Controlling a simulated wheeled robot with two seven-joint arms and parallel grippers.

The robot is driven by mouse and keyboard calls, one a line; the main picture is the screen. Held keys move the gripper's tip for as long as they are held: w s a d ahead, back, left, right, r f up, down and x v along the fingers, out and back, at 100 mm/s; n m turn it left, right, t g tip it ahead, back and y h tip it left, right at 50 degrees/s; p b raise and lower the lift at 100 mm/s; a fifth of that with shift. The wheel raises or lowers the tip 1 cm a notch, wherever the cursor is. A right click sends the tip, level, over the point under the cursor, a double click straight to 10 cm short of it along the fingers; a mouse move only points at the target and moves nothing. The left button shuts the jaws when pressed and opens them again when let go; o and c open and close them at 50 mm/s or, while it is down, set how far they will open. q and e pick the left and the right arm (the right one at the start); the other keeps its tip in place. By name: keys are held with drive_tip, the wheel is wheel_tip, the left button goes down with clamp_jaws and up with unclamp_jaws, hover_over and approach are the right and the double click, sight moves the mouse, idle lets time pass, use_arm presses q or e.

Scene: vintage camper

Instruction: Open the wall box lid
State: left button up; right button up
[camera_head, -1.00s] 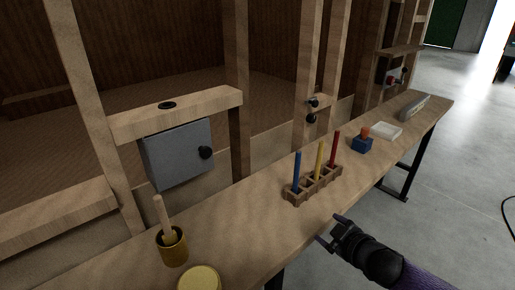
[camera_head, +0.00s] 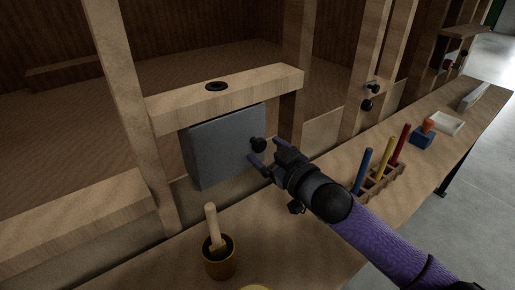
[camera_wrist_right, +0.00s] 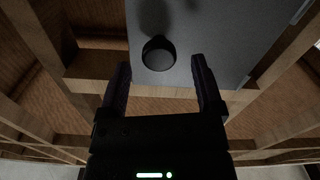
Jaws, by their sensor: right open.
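The wall box (camera_head: 217,150) is a grey box with a flat lid, set under a wooden shelf in the frame. Its lid is shut. A round black knob (camera_head: 258,144) stands out at the lid's right side. My right gripper (camera_head: 262,162) is open, with its fingertips just in front of and slightly below the knob. In the right wrist view the knob (camera_wrist_right: 159,53) lies between and a little beyond the two open fingers (camera_wrist_right: 160,75), against the grey lid (camera_wrist_right: 215,35). No contact shows. My left gripper is not in view.
A wooden shelf (camera_head: 230,97) sits just above the box.

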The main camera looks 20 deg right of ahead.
sight(237, 151)
drive_tip(key=shift+b+x, duration=0.35)
drive_tip(key=shift+x, duration=1.15)
clamp_jaws()
